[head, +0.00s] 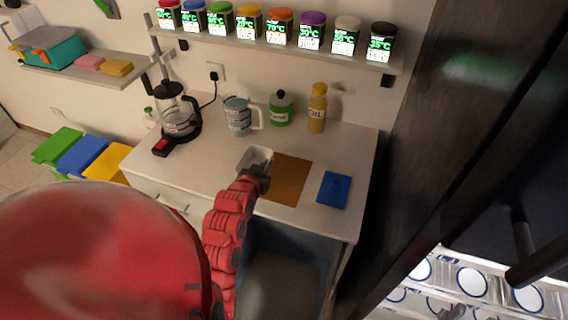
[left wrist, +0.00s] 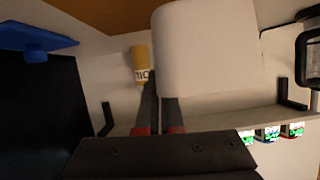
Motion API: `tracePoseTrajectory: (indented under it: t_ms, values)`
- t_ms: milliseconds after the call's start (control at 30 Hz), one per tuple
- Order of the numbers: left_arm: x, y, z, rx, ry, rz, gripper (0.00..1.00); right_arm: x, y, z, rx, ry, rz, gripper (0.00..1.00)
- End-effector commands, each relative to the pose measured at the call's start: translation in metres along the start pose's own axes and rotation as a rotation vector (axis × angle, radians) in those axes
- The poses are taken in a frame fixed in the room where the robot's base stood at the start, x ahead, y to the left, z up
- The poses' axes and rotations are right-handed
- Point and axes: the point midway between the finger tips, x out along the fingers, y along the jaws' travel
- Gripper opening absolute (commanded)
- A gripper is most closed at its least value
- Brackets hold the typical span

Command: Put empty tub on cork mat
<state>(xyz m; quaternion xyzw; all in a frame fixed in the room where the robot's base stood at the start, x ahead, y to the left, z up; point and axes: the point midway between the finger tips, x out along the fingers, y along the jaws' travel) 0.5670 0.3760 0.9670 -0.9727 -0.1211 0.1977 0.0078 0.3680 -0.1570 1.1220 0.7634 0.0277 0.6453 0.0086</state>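The empty tub (head: 251,155) is a small white open container at the counter's middle, just left of the brown cork mat (head: 290,181). In the left wrist view the tub (left wrist: 207,45) fills the upper middle, and a corner of the mat (left wrist: 110,12) shows at the top. My left gripper (head: 262,168) is at the tub's near right side. Its two dark fingers (left wrist: 160,95) are close together, one on each side of the tub's wall, so it looks shut on it. I cannot tell whether the tub touches the counter. The mat is bare. My right gripper is not in view.
A blue item (head: 334,189) lies right of the mat. Behind stand an oil bottle (head: 317,110), a green jar (head: 281,110), a clear jug (head: 238,115) and a coffee maker (head: 178,120). A shelf of spice dispensers (head: 278,28) hangs above. A dark tall cabinet (head: 450,120) is at right.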

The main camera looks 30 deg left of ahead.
Motion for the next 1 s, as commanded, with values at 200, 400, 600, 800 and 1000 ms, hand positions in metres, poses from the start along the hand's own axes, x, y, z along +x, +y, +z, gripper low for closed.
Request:
tracePoseTrajectory:
  t_ms: [200, 400, 600, 800, 1000]
  values:
    - [0.034, 0.028, -0.016, 0.000, 0.000, 0.003, 0.00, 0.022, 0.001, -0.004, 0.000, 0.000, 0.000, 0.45]
    - [0.045, 0.036, -0.018, 0.001, 0.001, 0.001, 0.00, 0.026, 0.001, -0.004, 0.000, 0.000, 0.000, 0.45]
    - [0.054, 0.039, 0.000, 0.002, -0.005, 0.001, 0.00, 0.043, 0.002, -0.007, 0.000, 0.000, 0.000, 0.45]
    - [0.061, 0.039, 0.015, 0.002, 0.001, 0.000, 0.00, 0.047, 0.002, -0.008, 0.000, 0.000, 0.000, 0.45]
    - [0.061, 0.039, 0.016, 0.002, 0.002, 0.000, 0.00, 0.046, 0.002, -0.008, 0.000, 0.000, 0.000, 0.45]
